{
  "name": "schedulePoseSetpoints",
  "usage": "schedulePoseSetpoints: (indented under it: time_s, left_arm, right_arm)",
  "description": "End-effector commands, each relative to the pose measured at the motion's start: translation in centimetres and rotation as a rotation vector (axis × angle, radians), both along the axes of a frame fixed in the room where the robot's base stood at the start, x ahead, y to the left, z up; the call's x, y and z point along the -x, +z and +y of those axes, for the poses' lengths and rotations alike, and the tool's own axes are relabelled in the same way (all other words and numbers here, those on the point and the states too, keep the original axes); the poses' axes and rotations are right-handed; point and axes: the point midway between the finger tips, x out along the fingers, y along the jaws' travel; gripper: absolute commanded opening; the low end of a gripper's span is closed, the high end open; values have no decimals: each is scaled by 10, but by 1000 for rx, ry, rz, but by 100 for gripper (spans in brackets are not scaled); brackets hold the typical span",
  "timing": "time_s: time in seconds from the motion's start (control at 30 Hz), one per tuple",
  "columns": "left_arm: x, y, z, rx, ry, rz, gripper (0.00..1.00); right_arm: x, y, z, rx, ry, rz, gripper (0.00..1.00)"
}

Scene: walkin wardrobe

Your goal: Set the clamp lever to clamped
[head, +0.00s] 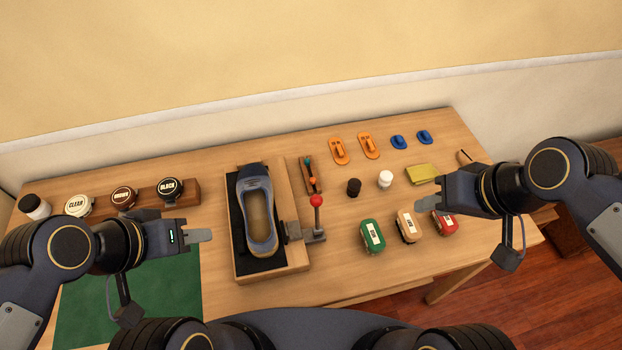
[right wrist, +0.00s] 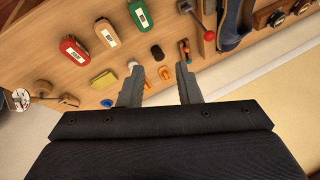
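The clamp lever (head: 317,215) has a red ball knob on a thin metal rod. It stands roughly upright on a grey clamp at the right side of a wooden tray (head: 299,255). A grey-blue shoe (head: 258,212) lies in the tray, next to the clamp. The lever's red knob also shows at the top of the right wrist view (right wrist: 209,36). My right gripper (head: 427,198) is to the right of the lever, apart from it; its fingers are spread and empty in the right wrist view (right wrist: 160,92). My left gripper (head: 200,236) is left of the tray, touching nothing visible; its finger gap is hidden.
Green, beige and red brushes (head: 408,225) stand right of the lever. Behind them are a black cap, a white cap, a yellow cloth (head: 421,173), and orange and blue pieces. Polish tins (head: 123,198) stand at left, near a green mat (head: 150,300).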

Motion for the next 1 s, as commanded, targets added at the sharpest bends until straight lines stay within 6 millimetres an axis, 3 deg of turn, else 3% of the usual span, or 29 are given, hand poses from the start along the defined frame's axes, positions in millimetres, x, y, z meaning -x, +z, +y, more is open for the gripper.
schedulePoseSetpoints:
  time_s: [0.03, 0.23, 0.57, 0.8, 1.0]
  left_arm:
    - [0, 6, 0, 0, 0, 0, 36]
    - [0, 16, 0, 0, 0, 0, 36]
    - [0, 34, 0, 0, 0, 0, 36]
    - [0, 46, 0, 0, 0, 0, 36]
    - [0, 56, 0, 0, 0, 0, 36]
  right_arm:
    - [-11, 7, 5, 11, 28, 22, 24]
    - [-52, 20, 26, 64, 116, 90, 0]
    - [-116, 22, 85, 181, 252, 186, 0]
    - [-151, 8, 143, 287, 344, 243, 0]
    - [-168, -12, 192, 379, 410, 273, 0]
